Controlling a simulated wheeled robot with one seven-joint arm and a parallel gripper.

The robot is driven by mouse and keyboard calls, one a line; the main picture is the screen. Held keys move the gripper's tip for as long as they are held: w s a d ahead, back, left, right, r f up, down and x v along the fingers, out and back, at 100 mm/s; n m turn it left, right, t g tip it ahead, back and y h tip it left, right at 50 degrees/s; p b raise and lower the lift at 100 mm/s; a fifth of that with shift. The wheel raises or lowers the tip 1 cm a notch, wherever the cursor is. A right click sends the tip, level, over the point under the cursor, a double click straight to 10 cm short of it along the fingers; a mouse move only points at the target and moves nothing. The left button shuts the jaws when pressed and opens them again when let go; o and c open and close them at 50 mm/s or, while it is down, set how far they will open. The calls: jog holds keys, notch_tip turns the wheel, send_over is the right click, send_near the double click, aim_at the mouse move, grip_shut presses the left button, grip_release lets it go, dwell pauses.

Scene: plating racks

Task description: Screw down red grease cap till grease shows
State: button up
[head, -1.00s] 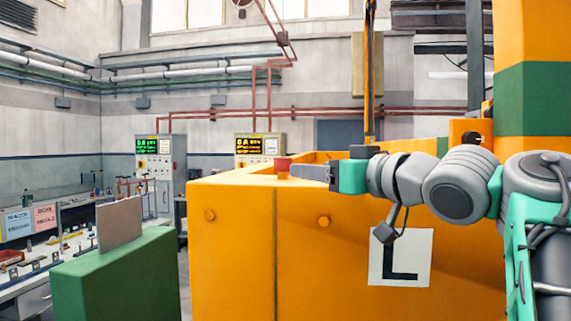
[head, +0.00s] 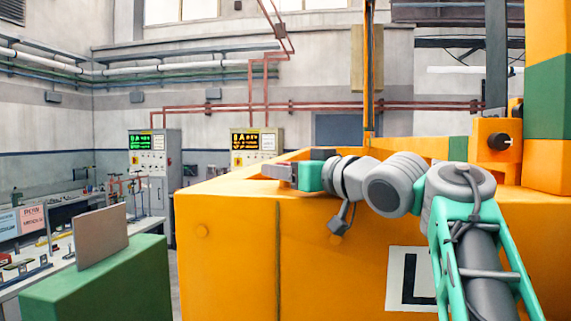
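My gripper (head: 277,171) reaches left over the top front edge of the large orange machine housing (head: 235,240). Its grey fingers show edge-on, so I cannot tell the gap between them. The red grease cap cannot be made out now; the fingers cover the part of the housing top where it stood. I cannot tell whether the fingers touch it or are around it. No grease can be made out.
A black knob on an orange block (head: 498,142) stands on the housing at right. A green block (head: 100,285) with an upright panel (head: 102,236) stands front left. Two control cabinets (head: 154,165) (head: 257,147) stand behind. A workbench (head: 40,275) runs along the left.

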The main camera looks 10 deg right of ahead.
jog(key=shift+w+a, duration=0.15)
jog(key=shift+w, duration=0.05)
jog(key=shift+c, duration=0.4)
grip_shut()
jog(key=shift+a+f+m+h+b, duration=0.1)
jog(key=shift+f+m+h+b, duration=0.15)
jog(key=shift+h+b, duration=0.4)
